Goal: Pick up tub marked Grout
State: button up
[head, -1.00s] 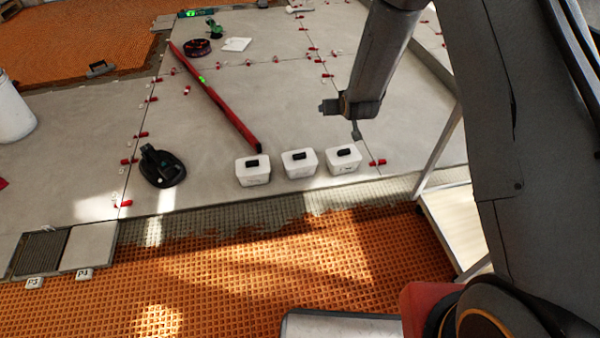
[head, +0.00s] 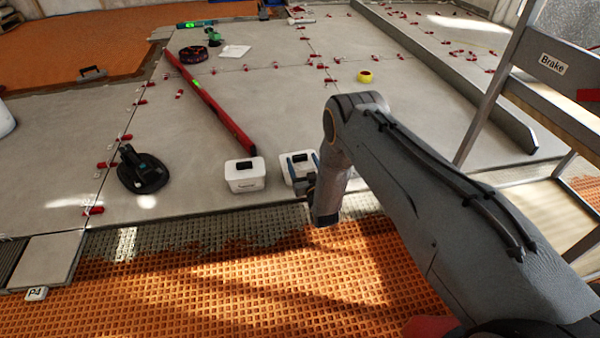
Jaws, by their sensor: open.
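Two white tubs with black handles on their lids show near the front edge of the grey tiles. The left tub (head: 245,180) stands clear, with dark lettering on its front too small to read. The middle tub (head: 289,161) is partly covered by my gripper (head: 303,164). My gripper is open, its two bluish fingers apart over or in front of the middle tub; I cannot tell whether they touch it. No Grout marking can be read. The third tub, to the right, is hidden behind my arm.
A black suction lifter (head: 143,172) and a long red level (head: 210,103) lie left of the tubs. Yellow tape (head: 364,76) lies behind my arm. Orange matting (head: 240,290) lies in front.

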aim_at(299, 155)
jog(key=b+x, duration=0.2)
jog(key=x, duration=0.1)
jog(key=b+x, duration=0.2)
jog(key=x, duration=0.1)
jog(key=shift+f, duration=0.2)
jog(key=shift+b+x, duration=0.4)
jog(key=shift+x, duration=0.35)
jog(key=shift+a, duration=0.1)
jog(key=shift+r, duration=0.1)
jog(key=c, duration=1.6)
grip_shut()
jog(key=shift+r, duration=0.1)
